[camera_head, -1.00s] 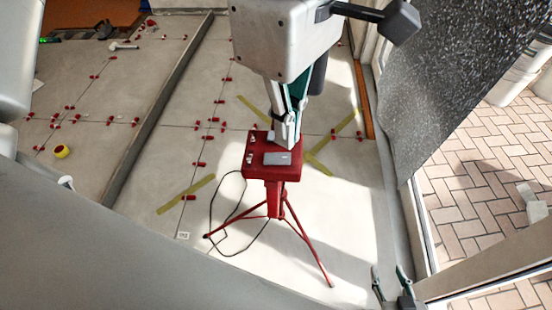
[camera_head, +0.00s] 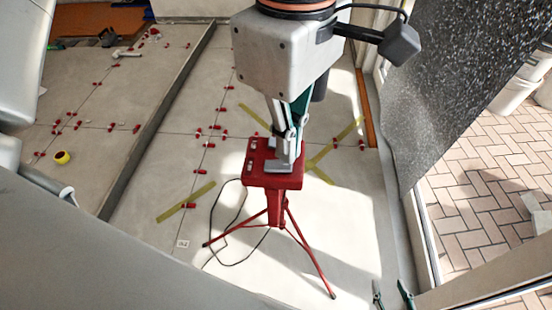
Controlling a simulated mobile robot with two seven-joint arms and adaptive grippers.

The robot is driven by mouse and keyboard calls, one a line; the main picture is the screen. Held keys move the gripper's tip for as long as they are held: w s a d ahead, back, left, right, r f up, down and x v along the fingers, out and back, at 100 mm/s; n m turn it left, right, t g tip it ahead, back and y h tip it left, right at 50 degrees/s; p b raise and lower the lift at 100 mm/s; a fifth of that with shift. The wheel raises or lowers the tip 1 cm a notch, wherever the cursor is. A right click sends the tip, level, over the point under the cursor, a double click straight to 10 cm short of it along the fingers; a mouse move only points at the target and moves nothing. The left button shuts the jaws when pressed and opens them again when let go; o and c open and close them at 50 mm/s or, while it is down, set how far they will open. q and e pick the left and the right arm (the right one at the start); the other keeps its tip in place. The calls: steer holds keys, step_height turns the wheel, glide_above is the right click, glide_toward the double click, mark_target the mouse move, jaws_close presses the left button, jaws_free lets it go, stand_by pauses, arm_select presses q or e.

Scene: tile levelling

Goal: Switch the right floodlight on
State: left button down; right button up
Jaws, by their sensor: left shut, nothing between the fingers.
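A red box (camera_head: 257,178) sits on top of a red tripod (camera_head: 275,208), with small pale switch-like parts (camera_head: 251,160) along its left side. A grey plate on the box top is mostly hidden behind my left gripper. My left gripper (camera_head: 284,164) is shut and empty, pointing down with its fingertips at the box top; I cannot tell if they touch it. My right gripper (camera_head: 392,294) is at the bottom right edge, partly cut off, with its fingers apart. I cannot tell whether the floodlight is lit.
A black cable (camera_head: 228,222) loops on the floor left of the tripod. Yellow tape strips (camera_head: 186,202) and red tile clips (camera_head: 198,133) lie on the tiles. A speckled slab (camera_head: 455,70) stands at the right. A yellow tape roll (camera_head: 61,157) lies at the left.

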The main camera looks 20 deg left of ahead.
mark_target(287, 166)
stand_by(0.6)
arm_select(q)
steer(key=shift+f+b, duration=0.8)
steer(key=shift+f, duration=0.35)
stand_by(0.5)
steer(key=shift+r+p, duration=2.5)
steer(key=shift+r, duration=1.05)
steer(key=shift+s+f, duration=0.1)
steer(key=shift+s, duration=0.05)
